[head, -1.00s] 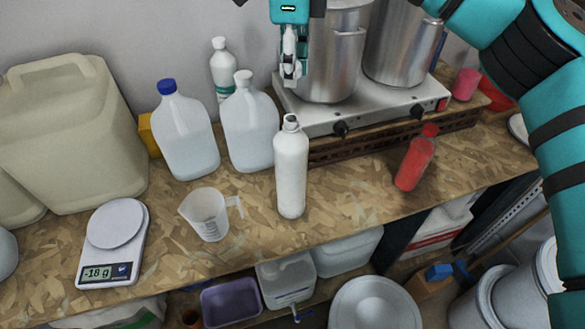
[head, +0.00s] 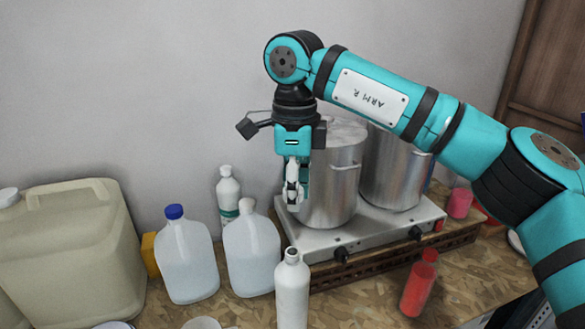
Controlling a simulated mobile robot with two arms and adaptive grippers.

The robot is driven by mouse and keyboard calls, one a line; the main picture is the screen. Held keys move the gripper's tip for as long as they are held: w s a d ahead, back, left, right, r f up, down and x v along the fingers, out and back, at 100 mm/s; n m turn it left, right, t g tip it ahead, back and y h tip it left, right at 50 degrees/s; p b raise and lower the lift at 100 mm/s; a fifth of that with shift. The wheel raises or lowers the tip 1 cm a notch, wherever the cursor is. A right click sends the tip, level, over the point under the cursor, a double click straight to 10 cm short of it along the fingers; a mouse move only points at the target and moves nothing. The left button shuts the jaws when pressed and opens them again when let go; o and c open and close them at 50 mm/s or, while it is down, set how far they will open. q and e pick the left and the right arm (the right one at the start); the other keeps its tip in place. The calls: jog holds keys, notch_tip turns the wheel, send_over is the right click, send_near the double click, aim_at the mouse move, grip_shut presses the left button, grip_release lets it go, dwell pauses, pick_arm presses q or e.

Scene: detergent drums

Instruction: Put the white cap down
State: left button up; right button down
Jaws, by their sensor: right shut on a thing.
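My right gripper (head: 293,196) points down in the head view, in front of the left steel pot and above the white bottle. It is shut on a small white thing, apparently the white cap, which I can hardly tell apart from the pale fingers. The white bottle (head: 292,290) stands upright on the workbench below, its neck open and capless. The gripper is apart from the bottle. My left gripper is not in view.
Two steel pots (head: 330,185) stand on a hotplate (head: 375,235) behind. Left of the white bottle are two clear jugs (head: 188,262), a white bottle with a green label (head: 228,195) and a big beige canister (head: 70,250). A red bottle (head: 418,285) stands right on the workbench (head: 470,270).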

jog(key=s+d+f+n+b, duration=0.4)
jog(key=d+f+n, duration=0.2)
jog(key=f, duration=0.4)
jog(key=s+d+f+n+b, duration=0.4)
jog(key=d+f+n+b, duration=0.1)
jog(key=f, duration=0.5)
jog(key=s+d+f+n+b, duration=0.4)
jog(key=d+f+n, duration=0.3)
jog(key=f, duration=0.3)
jog(key=shift+d+f+n+b, duration=0.35)
jog(key=shift+f+n+b, duration=0.05)
jog(key=shift+n, duration=0.3)
jog(key=shift+a, duration=0.15)
